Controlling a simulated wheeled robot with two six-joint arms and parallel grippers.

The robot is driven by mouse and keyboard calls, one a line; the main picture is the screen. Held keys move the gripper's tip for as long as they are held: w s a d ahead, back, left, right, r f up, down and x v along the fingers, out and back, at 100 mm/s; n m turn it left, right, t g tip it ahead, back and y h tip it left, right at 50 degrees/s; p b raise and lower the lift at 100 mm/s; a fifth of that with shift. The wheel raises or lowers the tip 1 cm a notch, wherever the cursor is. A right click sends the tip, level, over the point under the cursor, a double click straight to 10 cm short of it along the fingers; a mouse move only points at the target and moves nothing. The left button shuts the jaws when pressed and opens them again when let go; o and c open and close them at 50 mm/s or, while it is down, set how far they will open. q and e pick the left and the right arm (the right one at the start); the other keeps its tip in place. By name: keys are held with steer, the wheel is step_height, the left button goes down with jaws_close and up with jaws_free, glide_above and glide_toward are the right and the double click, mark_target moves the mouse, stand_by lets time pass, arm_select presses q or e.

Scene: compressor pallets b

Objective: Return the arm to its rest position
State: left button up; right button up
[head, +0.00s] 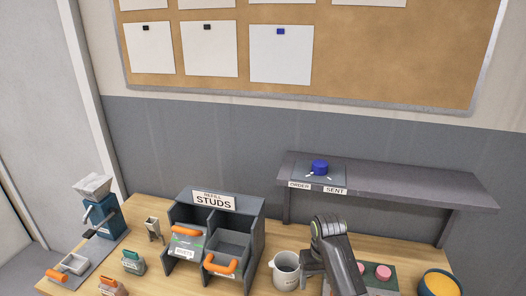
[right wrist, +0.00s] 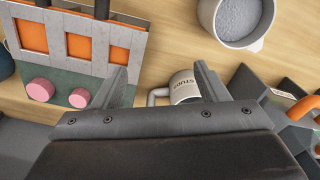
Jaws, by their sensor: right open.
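My right arm stands at the front of the wooden table in the head view, with its right gripper (head: 312,264) beside the grey mug (head: 285,268). In the right wrist view the two fingers of the right gripper (right wrist: 160,85) are spread apart with nothing between them. A small mug marked STUDS (right wrist: 186,88) shows beyond the gap, partly hidden by the right finger. My left gripper is not in view.
A panel with pink knobs (head: 382,272) and an orange-filled bowl (head: 438,286) stand right of my arm. A STUDS bin rack (head: 257,225) with orange-handled bins stands to the left. A grey shelf (head: 400,184) behind bears a blue button (head: 320,166).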

steer(key=s+d+f+m+t, duration=0.1)
steer(key=s+d+f, duration=0.35)
steer(key=s, duration=0.45)
steer(key=s+d+f+t, duration=0.1)
steer(key=s+d+f, duration=0.2)
steer(key=s+d, duration=0.4)
steer(key=s+d+r+t+h, duration=0.1)
steer(key=s+d+r, duration=0.15)
steer(key=s, duration=0.65)
steer(key=s+d+r+t+h, duration=0.1)
steer(key=s+r, duration=0.2)
steer(key=s, duration=0.7)
step_height(320, 180, down, 31)
steer(key=d+g+b, duration=0.2)
steer(key=b, duration=0.5)
arm_select(q)
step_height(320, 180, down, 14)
steer(key=b, duration=0.7)
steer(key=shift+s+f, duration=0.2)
arm_select(e)
steer(key=s+f, duration=0.7)
steer(key=f, duration=0.5)
steer(key=s+a+f+y, duration=0.1)
steer(key=s+f, duration=0.6)
steer(key=f, duration=0.5)
steer(key=shift+s+a+m+g, duration=0.2)
steer(key=shift+s+m+g, duration=0.1)
steer(key=shift+g, duration=0.1)
